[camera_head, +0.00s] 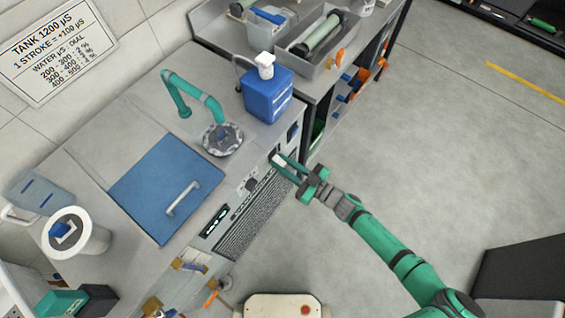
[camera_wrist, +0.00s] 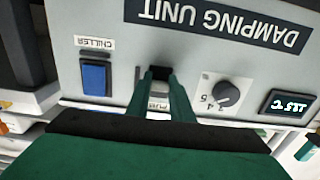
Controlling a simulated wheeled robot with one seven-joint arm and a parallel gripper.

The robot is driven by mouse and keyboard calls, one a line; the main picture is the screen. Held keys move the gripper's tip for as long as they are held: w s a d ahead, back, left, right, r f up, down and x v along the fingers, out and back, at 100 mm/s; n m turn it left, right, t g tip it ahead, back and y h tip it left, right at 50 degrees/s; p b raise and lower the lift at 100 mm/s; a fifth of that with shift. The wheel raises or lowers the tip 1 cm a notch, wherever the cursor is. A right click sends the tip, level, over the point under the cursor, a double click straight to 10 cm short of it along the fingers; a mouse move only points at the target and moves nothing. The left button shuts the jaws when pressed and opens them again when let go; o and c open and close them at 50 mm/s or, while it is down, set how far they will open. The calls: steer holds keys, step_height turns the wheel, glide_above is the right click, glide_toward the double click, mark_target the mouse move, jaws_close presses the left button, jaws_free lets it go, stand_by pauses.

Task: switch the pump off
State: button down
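The pump switch (camera_wrist: 160,73) shows in the wrist view as a dark patch between my fingertips, mostly hidden by them. A partly covered label starting "PU" (camera_wrist: 158,103) is on the panel just by it. Its rocker position cannot be made out. My gripper (camera_wrist: 161,84) has its two green fingers apart, with a narrow gap, one on each side of the switch; whether they touch the panel is unclear. In the head view my gripper (camera_head: 283,163) is at the front face of the counter unit (camera_head: 238,200), below the blue bottle.
The wrist view shows the panel upside down: a blue chiller switch (camera_wrist: 95,77), a dial (camera_wrist: 226,94) and a lit display (camera_wrist: 291,104). On the counter are a blue bottle (camera_head: 266,95), a teal faucet (camera_head: 190,88) and a blue lid (camera_head: 166,185).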

steer(key=shift+w+f+t+y, duration=0.15)
steer(key=shift+f+t+y, duration=0.05)
steer(key=shift+t+y, duration=0.35)
steer(key=c, duration=1.6)
jaws_free()
steer(key=shift+o, duration=0.2)
steer(key=v, duration=1)
steer(key=shift+s+d, duration=0.25)
steer(key=shift+d, duration=0.1)
steer(key=shift+f, duration=0.1)
